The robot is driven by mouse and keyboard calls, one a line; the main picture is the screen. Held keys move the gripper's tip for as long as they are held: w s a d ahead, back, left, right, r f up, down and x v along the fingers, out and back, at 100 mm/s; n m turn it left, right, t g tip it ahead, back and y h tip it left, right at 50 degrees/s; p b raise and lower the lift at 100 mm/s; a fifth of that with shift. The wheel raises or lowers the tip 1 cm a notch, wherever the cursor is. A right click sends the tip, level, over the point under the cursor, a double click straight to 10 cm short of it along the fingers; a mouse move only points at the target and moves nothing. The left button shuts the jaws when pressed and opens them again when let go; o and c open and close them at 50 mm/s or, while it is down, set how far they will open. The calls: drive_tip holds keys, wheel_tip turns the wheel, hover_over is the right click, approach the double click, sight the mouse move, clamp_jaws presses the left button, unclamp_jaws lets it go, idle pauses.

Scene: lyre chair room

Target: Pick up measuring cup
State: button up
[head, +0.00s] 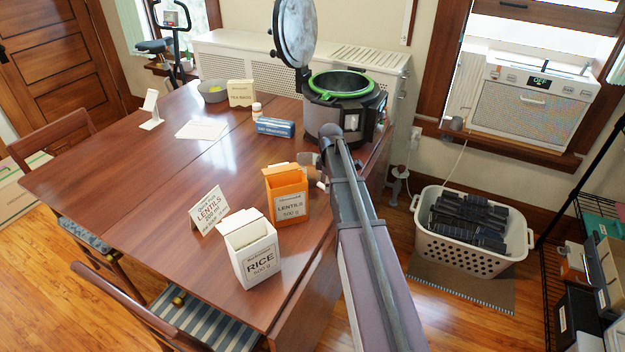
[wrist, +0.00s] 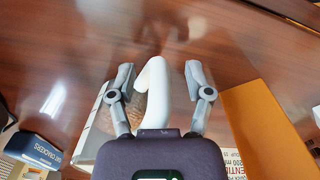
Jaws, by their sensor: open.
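The measuring cup shows in the wrist view as a pale curved handle (wrist: 154,92) standing between my two fingers. A clear, speckled part beside the left finger looks like its body, but I cannot tell for sure. My gripper (wrist: 159,73) is open, with one finger on each side of the handle and gaps visible. In the head view my gripper is at the table's right side, between the cooker and the orange lentils box, largely hidden by my arm. The cup is hard to make out there.
The orange lentils box (head: 287,195) stands close to my gripper, and the white rice box (head: 253,252) is nearer. A lentils card (head: 209,209) stands beside them. The blue cracker box (head: 275,127) and open-lidded cooker (head: 345,105) are behind. The table's left (head: 110,180) is clear.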

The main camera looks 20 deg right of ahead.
idle(0.5)
clamp_jaws()
drive_tip(key=shift+r, duration=0.2)
wheel_tip(320, 180, up, 2)
drive_tip(key=p, duration=0.2)
drive_tip(key=shift+p, duration=0.3)
drive_tip(key=shift+r+p, duration=0.85)
drive_tip(key=shift+r, duration=0.05)
drive_tip(key=s+d, duration=0.9)
drive_tip(key=s, duration=0.4)
drive_tip(key=shift+s+r+p, duration=0.2)
drive_tip(key=shift+r+p, duration=0.2)
drive_tip(key=shift+r, duration=0.05)
